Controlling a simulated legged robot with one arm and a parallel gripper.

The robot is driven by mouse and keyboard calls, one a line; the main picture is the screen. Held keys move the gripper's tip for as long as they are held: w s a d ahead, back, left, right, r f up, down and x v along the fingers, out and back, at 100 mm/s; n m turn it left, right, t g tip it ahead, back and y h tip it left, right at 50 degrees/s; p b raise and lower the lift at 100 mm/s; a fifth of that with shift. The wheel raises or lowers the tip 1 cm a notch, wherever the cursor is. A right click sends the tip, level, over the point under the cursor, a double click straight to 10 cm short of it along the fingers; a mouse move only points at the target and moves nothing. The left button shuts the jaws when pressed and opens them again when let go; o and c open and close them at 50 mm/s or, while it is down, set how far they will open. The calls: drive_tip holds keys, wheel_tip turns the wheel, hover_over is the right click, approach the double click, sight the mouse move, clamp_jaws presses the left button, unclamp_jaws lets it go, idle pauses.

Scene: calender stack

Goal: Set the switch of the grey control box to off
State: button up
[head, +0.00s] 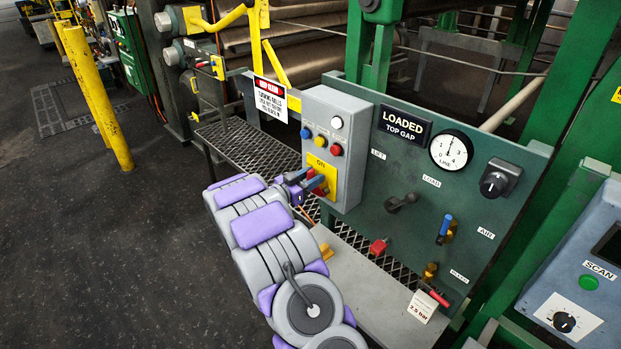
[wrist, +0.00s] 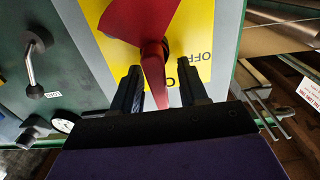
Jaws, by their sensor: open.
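The grey control box (head: 345,117) hangs at the left of the green panel, with blue, red and white buttons on its face. Low on it is a yellow plate (head: 320,166) marked ON near its top; in the wrist view the plate (wrist: 200,35) shows OFF upside down, right of the switch. The red switch (head: 318,188) is partly hidden by my gripper in the head view. In the wrist view the red switch (wrist: 152,60) has its narrow end pointing down between my fingers. My gripper (wrist: 161,85) is open around that end; I cannot tell whether a finger touches it.
The green panel (head: 405,160) right of the box carries a gauge (head: 451,150), a black lever (head: 402,202) and a blue-handled valve (head: 445,226). A metal mesh shelf (head: 240,147) runs behind my arm. A yellow post (head: 95,95) stands left; the dark floor there is open.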

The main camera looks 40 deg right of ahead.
drive_tip(key=shift+c, duration=0.4)
clamp_jaws()
